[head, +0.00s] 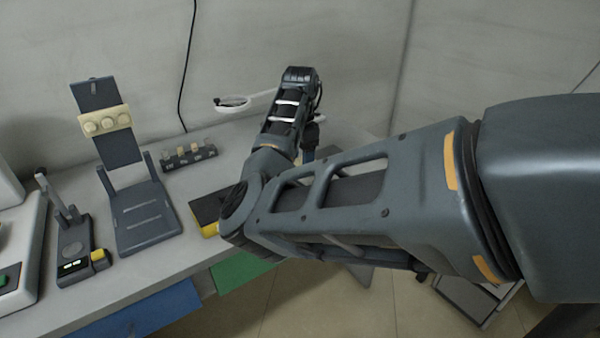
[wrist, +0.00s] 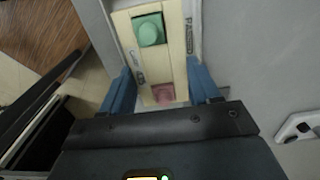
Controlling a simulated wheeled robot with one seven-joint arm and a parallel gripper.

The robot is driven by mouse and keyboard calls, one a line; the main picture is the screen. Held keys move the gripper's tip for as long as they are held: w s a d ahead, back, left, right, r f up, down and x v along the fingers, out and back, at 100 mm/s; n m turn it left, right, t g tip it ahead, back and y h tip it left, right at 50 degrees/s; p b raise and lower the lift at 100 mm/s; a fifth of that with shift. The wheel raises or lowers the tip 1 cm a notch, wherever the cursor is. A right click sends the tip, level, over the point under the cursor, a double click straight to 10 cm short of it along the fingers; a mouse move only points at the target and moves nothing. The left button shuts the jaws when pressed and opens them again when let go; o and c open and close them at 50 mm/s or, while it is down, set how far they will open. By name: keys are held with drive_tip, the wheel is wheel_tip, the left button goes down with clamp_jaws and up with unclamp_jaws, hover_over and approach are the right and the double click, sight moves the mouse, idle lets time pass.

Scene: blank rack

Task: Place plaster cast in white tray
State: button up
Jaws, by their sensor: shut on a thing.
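A cream block (wrist: 172,66) lies between the two blue fingers of my gripper (wrist: 161,88) in the wrist view. It bears a green rounded piece and a pink patch, and the fingers are shut on it. I cannot tell whether it is the plaster cast. A pale tray-like surface marked "PASSED" (wrist: 190,37) lies beside and beyond it; whether this is the white tray, and whether they touch, is unclear. In the head view my arm hides the gripper and what it holds. Another cream block (head: 107,122) with round bumps rests on a dark upright stand (head: 145,215).
A small rack with several pieces (head: 188,155) and a device with a lit display (head: 75,255) stand on the grey bench (head: 165,262). A white object (wrist: 299,125) lies at the wrist view's right.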

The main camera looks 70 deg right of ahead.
sight(300, 163)
drive_tip(key=shift+w+f, duration=0.1)
drive_tip(key=shift+f, duration=1.9)
drive_tip(key=shift+f, duration=0.15)
drive_tip(key=o, duration=0.9)
wheel_tip(300, 163, up, 12)
drive_tip(key=shift+r, duration=0.15)
